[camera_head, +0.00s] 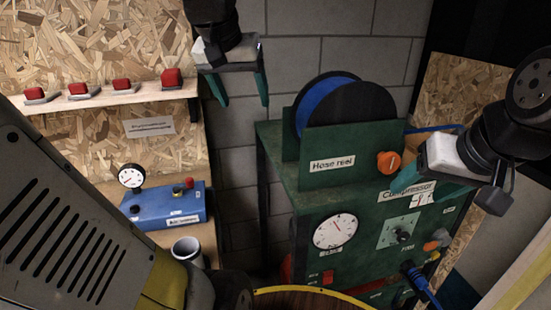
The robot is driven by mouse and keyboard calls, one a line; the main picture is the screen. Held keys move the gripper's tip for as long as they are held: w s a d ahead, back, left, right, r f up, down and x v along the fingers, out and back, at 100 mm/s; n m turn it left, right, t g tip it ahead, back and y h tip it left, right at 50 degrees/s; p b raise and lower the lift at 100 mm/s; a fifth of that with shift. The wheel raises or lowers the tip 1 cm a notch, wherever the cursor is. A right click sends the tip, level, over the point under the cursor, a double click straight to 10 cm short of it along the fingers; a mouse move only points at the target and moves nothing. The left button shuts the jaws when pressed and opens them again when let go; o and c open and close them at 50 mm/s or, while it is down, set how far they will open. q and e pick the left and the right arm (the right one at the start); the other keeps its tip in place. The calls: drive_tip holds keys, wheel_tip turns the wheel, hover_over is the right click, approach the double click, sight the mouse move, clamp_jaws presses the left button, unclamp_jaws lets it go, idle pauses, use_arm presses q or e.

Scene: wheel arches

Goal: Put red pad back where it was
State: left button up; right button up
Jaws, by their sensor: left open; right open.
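Several red pads on grey bases stand in a row on the wooden shelf (110,95) at the upper left. They are the far left pad (36,93), a second pad (79,89), a third pad (122,85) and the right-end pad (171,77), which looks largest. My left gripper (242,100) is open and empty, pointing down, to the right of the shelf end and apart from the pads. My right gripper (432,192) is open and empty, in front of the green compressor (370,215) at the right. I cannot tell which pad the task means.
A hose reel (345,115) and an orange knob (388,162) are on the compressor. A blue box (165,206) with a gauge (131,177) and a white cup (187,250) stand on the lower bench. Open space lies between shelf and compressor.

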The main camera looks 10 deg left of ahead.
use_arm(q)
drive_tip(key=s+d+f+m+h, duration=0.1)
drive_tip(key=s+d+f, duration=0.5)
drive_tip(key=s+f, duration=0.3)
drive_tip(key=shift+s+d+f+h, duration=0.15)
drive_tip(key=shift+d+f+h, duration=0.2)
drive_tip(key=shift+f, duration=0.4)
